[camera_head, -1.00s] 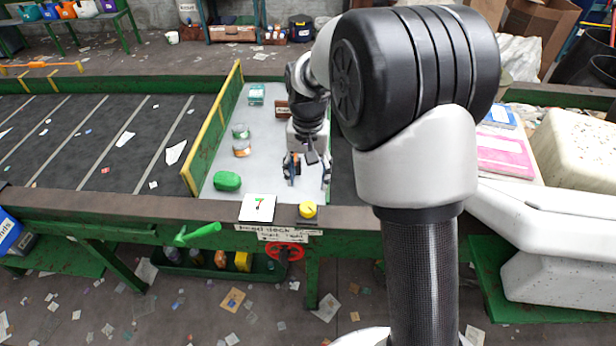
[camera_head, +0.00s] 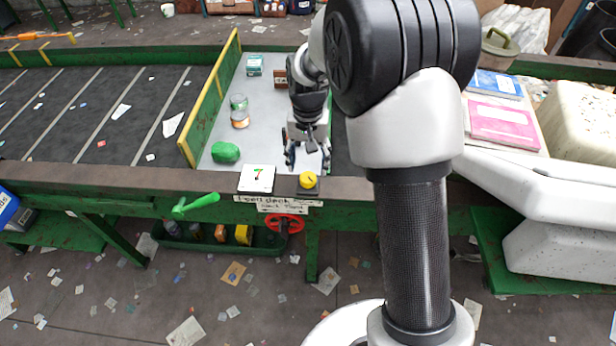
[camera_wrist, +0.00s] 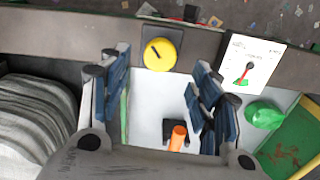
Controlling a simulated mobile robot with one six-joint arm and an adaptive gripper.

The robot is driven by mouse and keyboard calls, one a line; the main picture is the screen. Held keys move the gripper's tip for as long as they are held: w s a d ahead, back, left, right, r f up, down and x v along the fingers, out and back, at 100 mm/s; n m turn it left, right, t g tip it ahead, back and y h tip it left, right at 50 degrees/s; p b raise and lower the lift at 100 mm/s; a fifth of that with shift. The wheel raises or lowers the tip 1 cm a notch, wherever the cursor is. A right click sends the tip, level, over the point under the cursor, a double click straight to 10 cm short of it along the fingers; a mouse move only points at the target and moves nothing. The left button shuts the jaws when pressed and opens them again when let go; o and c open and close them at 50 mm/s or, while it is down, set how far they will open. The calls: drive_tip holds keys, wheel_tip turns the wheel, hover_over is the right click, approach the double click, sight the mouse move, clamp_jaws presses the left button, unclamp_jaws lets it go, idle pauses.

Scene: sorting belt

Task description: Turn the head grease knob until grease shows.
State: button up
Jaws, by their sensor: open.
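A round yellow knob (camera_head: 308,181) with a dark pointer mark sits on a dark square plate on the front rail; it also shows in the wrist view (camera_wrist: 160,54). Beside it is a white dial card (camera_head: 257,179) with a needle and a green patch, also in the wrist view (camera_wrist: 250,66). I cannot read a label tying the knob to head grease, and I cannot make out any grease. My gripper (camera_head: 308,160) is open and empty above the deck, just behind the knob. In the wrist view its fingers (camera_wrist: 160,85) are spread, with the knob beyond the tips.
Below the rail are a green lever (camera_head: 196,204) and a red handwheel (camera_head: 285,223). On the pale deck lie a green lump (camera_head: 225,152), a jar (camera_head: 240,112) and a teal box (camera_head: 254,65). A dark belt (camera_head: 85,115) is at left. An orange peg-like thing (camera_wrist: 178,138) shows between my fingers.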

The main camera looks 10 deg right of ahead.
sight(308, 177)
wheel_tip(308, 177, down, 6)
drive_tip(key=shift+r+b, duration=0.1)
drive_tip(key=shift+b, duration=0.45)
drive_tip(key=shift+c, duration=0.4)
drive_tip(key=c, duration=1)
drive_tip(key=m+p, duration=0.1)
drive_tip(key=m, duration=0.1)
drive_tip(key=shift+r+m, duration=0.1)
drive_tip(key=shift+m, duration=0.3)
drive_tip(key=shift+m+p, duration=0.65)
drive_tip(key=shift+m, duration=1.35)
